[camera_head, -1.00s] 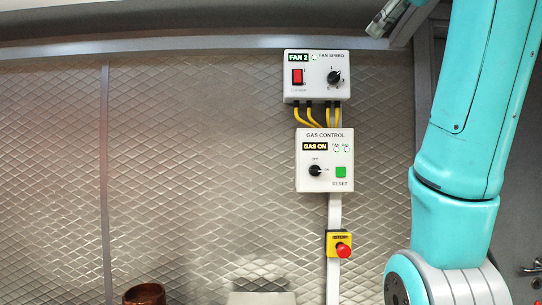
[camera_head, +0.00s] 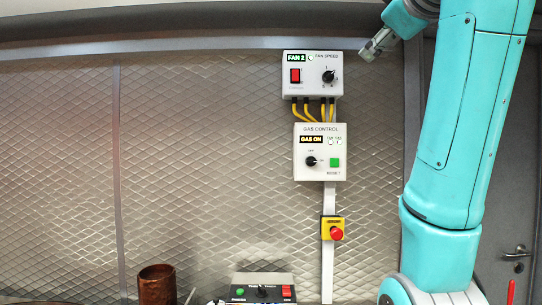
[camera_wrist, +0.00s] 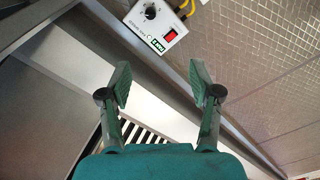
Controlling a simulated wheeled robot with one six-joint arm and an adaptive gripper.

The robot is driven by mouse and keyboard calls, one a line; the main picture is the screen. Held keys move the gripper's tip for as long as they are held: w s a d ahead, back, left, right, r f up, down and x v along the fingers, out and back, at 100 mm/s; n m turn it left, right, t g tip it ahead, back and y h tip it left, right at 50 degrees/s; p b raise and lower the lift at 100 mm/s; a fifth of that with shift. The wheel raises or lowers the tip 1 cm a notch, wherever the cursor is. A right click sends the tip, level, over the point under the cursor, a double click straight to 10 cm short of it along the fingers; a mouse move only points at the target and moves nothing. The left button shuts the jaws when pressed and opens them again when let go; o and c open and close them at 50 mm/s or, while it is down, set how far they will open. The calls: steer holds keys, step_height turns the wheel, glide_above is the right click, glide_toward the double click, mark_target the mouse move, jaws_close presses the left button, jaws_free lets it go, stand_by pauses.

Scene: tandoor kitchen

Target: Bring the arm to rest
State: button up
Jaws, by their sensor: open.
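My gripper (camera_head: 376,46) is at the top of the head view, just right of the fan speed box, at the end of my turquoise arm. In the wrist view my gripper (camera_wrist: 162,88) has its two fingers spread apart with nothing between them. The fan speed box (camera_head: 313,88) is on the quilted metal wall and reads FAN 2. It also shows in the wrist view (camera_wrist: 143,29), upside down, beyond the fingers. My gripper looks apart from it, though the exact gap cannot be told.
Below the fan box are the gas control box (camera_head: 320,172), reading GAS ON, and a red stop button (camera_head: 337,233). A copper pot (camera_head: 157,285) and a dark switch panel (camera_head: 263,287) are at the bottom. A door handle (camera_head: 518,253) is at right. The wall at left is clear.

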steer(key=w+f+m, duration=0.1)
steer(key=w+f, duration=0.4)
steer(key=f, duration=0.6)
steer(key=w+f, duration=0.5)
steer(key=f, duration=0.6)
steer(key=w+f+m, duration=0.1)
steer(key=w+f, duration=0.4)
steer(key=f, duration=0.6)
steer(key=s+f+m+g, duration=0.1)
steer(key=s+f, duration=0.2)
steer(key=f, duration=1.2)
steer(key=s+f+m, duration=0.1)
steer(key=s+f, duration=0.3)
steer(key=f, duration=1.2)
steer(key=s+f+m+g, duration=0.1)
steer(key=s+f+m, duration=0.2)
steer(key=s+f, duration=2)
steer(key=s+r+m, duration=0.1)
steer(key=s+r, duration=0.1)
steer(key=s, duration=1.3)
steer(key=s+r+m+g, duration=0.1)
steer(key=s+r, duration=0.1)
steer(key=s, duration=1.3)
steer(key=shift+s+m, duration=0.3)
steer(key=shift+s, duration=0.05)
